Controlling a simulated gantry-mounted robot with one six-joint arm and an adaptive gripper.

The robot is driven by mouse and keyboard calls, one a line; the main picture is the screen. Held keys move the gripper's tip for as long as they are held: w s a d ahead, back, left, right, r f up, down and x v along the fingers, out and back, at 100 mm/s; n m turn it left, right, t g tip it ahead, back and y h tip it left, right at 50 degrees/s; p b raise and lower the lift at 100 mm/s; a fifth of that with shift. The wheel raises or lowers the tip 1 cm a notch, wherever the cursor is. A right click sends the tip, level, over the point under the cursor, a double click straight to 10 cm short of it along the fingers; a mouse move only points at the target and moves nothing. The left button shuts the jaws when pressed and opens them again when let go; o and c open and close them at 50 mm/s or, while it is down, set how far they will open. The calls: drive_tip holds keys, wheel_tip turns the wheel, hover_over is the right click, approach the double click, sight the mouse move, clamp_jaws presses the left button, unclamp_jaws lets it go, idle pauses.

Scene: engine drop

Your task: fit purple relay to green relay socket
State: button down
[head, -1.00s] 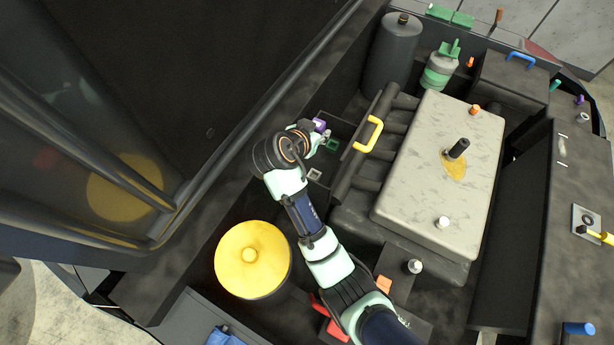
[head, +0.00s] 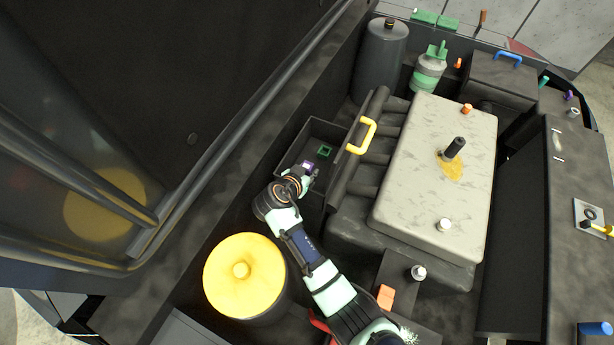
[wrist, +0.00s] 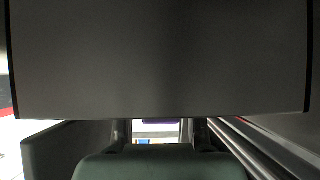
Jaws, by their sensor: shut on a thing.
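The purple relay (head: 307,165) is a small purple and whitish block in the head view, at the end of my arm. My gripper (head: 306,172) is shut on it, over the dark tray left of the engine. The green relay socket (head: 324,152) is a small green square in that tray, a little up and right of the relay and apart from it. In the wrist view a large grey surface fills the upper part, and a thin purple strip (wrist: 158,121) shows below it. The relay's underside and any contact below it are hidden.
The dark tray (head: 290,150) has walls around the socket. The engine with its pale cover (head: 410,190) and yellow handle (head: 362,136) stands to the right. A yellow round cap (head: 243,275) is at lower left. A grey cylinder (head: 380,65) stands behind.

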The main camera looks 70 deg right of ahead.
drive_tip(key=shift+f, duration=1.2)
drive_tip(key=shift+f+b, duration=0.15)
drive_tip(key=shift+b, duration=0.15)
drive_tip(key=c, duration=0.8)
unclamp_jaws()
drive_tip(key=shift+o, duration=0.2)
drive_tip(key=p+v, duration=0.2)
drive_tip(key=v, duration=0.5)
drive_tip(key=shift+a+r, duration=0.25)
drive_tip(key=shift+r, duration=0.1)
